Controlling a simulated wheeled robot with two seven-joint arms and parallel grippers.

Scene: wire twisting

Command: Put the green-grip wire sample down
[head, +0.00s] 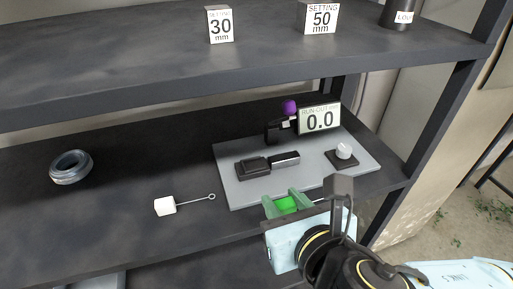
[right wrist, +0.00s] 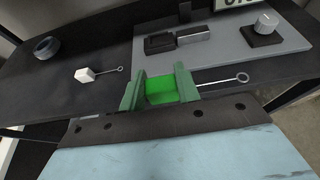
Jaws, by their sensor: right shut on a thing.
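The green-grip wire sample shows its bright green grip (head: 287,204) between the fingers of my right gripper (head: 286,205), above the front edge of the shelf near the grey plate. The grip also shows in the right wrist view (right wrist: 160,90), with its thin wire and end loop (right wrist: 243,78) pointing right. My right gripper is shut on this grip. A white-grip wire sample (head: 165,206) lies on the dark shelf to the left, its looped wire pointing right. My left gripper is not in view.
A grey plate (head: 228,190) carries a dark block fixture (head: 252,167), a white knob (head: 344,150) and a display reading 0.0 (head: 320,120). A wire coil (head: 71,167) lies at left. The dark shelf between coil and plate is mostly clear. An upper shelf hangs above.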

